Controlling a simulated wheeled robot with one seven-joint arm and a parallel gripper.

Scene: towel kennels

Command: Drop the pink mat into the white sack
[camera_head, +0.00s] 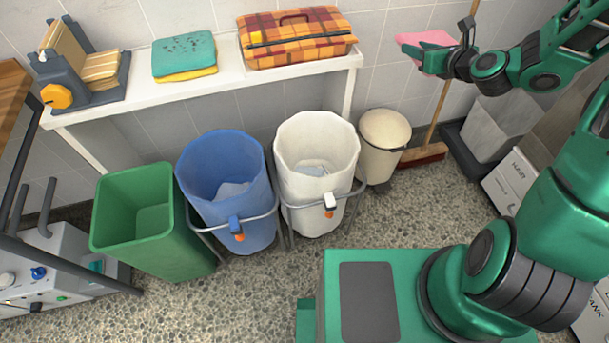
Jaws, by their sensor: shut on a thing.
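The pink mat (426,46) is in my gripper (449,61) at the upper right. It is held in the air, to the right of the shelf's end. My gripper is shut on the mat's edge, and dark fingers hide part of it. The white sack (298,193) hangs open in a metal frame on the floor, with some light cloth inside. My gripper is up and to the right of the sack, not over it.
A blue sack (214,160) and a green bin (138,233) stand left of the white sack. A cream bucket (383,158) and a broom (424,153) stand right. The white shelf (208,89) behind bears folded cloths (184,56), a plaid box (297,38) and a dispenser (60,91).

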